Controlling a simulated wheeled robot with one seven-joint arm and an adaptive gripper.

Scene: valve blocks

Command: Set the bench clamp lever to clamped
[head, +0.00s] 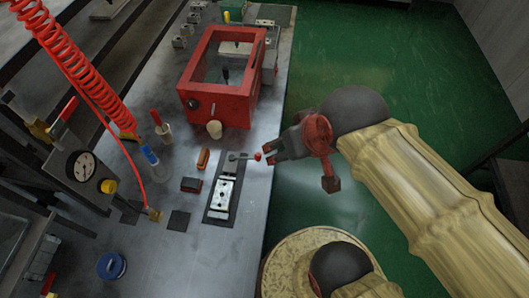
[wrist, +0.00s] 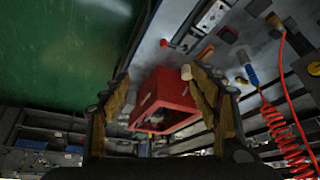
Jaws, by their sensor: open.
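The bench clamp (head: 222,195) is a pale metal block on a dark plate near the bench's right edge in the head view. Its lever (head: 245,156) points right from the plate's far end and ends in a red ball knob (head: 257,156). The knob also shows in the wrist view (wrist: 164,43), above the gap between my fingers, with the clamp block (wrist: 211,16) beyond it. My gripper (head: 268,151) is open and empty, its fingertips just right of the knob in the head view. I cannot tell whether they touch it.
A red box with a clear window (head: 217,105) stands behind the clamp. A beige knob (head: 214,129), an orange block (head: 203,159) and a dark red block (head: 190,185) lie nearby. A red coiled hose (head: 80,65) and gauge (head: 84,167) are at left.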

